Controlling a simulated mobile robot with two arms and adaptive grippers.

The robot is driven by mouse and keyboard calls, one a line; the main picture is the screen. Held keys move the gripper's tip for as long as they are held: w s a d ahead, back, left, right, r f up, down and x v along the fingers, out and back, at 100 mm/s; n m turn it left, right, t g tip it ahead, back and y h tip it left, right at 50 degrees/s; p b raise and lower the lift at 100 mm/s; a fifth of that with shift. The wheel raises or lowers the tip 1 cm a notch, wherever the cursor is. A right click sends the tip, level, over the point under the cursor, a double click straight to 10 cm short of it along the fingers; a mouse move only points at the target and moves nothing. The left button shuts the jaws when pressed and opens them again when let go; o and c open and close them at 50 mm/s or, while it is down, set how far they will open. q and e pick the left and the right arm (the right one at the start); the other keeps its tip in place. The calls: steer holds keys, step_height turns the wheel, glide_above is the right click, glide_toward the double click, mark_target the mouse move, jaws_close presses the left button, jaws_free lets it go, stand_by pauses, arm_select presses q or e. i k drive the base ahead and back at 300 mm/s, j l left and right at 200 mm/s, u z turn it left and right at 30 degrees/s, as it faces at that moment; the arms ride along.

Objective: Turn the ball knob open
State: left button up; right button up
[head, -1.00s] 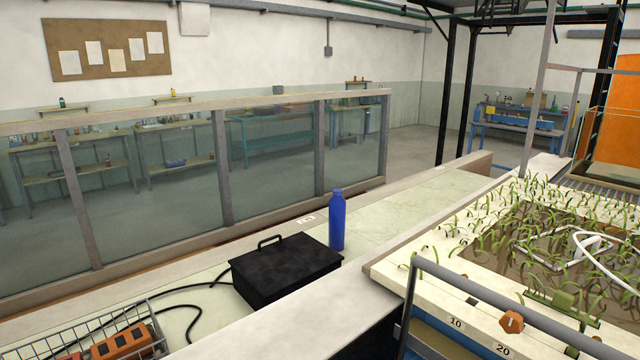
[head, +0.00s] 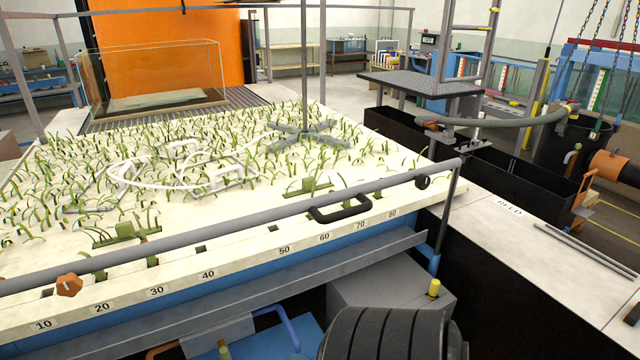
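No thing in view is clearly the ball knob. A small orange-brown lobed knob (head: 69,285) sits by the grey rail at the left, near the "10" mark. A yellow-topped peg (head: 433,288) stands on a grey box below the rail. I cannot tell whether any of these is the ball knob, or how far it is turned. Neither of my grippers is in view.
The planted bed (head: 180,165) with white tubing fills the middle, with a black handle (head: 340,208) at its numbered edge. A black ribbed round object (head: 385,335) is at the bottom. A long black trough (head: 390,122) and a pale ledge marked "REED" (head: 508,207) lie right.

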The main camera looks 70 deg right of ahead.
mark_target(422, 181)
steer(key=z, duration=0.5)
steer(key=l+z, duration=0.15)
steer(key=z, duration=0.8)
steer(key=l+z, duration=0.15)
steer(key=z, duration=0.3)
